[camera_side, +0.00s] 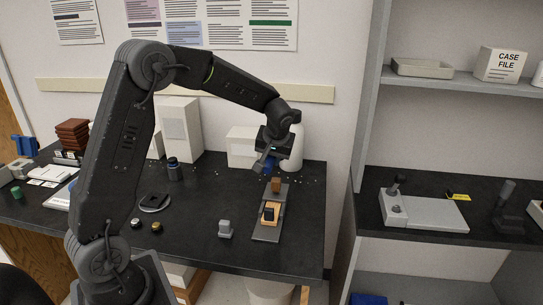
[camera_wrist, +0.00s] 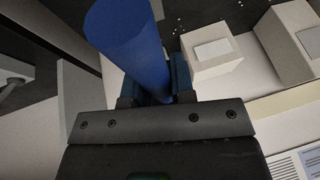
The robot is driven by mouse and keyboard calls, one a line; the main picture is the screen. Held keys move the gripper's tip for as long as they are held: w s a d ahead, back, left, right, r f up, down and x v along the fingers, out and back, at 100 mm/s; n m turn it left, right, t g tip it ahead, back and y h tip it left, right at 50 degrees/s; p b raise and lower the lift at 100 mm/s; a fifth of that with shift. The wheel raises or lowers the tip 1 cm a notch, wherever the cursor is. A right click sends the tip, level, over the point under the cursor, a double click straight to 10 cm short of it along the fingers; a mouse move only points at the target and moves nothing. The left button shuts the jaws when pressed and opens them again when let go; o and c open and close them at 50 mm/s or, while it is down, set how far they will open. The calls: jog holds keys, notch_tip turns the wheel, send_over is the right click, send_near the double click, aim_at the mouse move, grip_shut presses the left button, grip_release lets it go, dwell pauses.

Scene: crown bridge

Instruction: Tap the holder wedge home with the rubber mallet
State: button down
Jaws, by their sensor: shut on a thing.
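My gripper (camera_side: 266,152) is above the back right of the black bench, tilted downward. In the wrist view my gripper (camera_wrist: 155,92) is shut on a thick blue cylinder (camera_wrist: 128,38), which looks like the rubber mallet's handle. A bit of the blue mallet (camera_side: 269,166) shows below the jaws in the side view; its head cannot be made out clearly. Under and in front of it, a grey base plate (camera_side: 268,236) lies on the bench. It bears an orange-tan block with a dark piece (camera_side: 270,211) and a small brown block (camera_side: 276,184). I cannot tell which piece is the wedge.
A small grey block (camera_side: 225,229) stands left of the plate. A round dish (camera_side: 155,203), a dark jar (camera_side: 174,169) and white boxes (camera_side: 180,130) are farther left and back. A white bottle (camera_side: 293,150) stands close behind my gripper. A shelf unit (camera_side: 362,150) rises at right.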

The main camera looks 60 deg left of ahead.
send_near(272, 185)
jog(key=shift+s+d+f, duration=0.1)
jog(key=shift+s+d, duration=0.25)
jog(key=shift+s, duration=0.45)
dwell(1.0)
dwell(0.4)
dwell(1.0)
notch_tip(272, 185, down, 5)
jog(key=shift+f, duration=0.1)
jog(key=shift+r, duration=1.85)
jog(key=shift+r, duration=0.1)
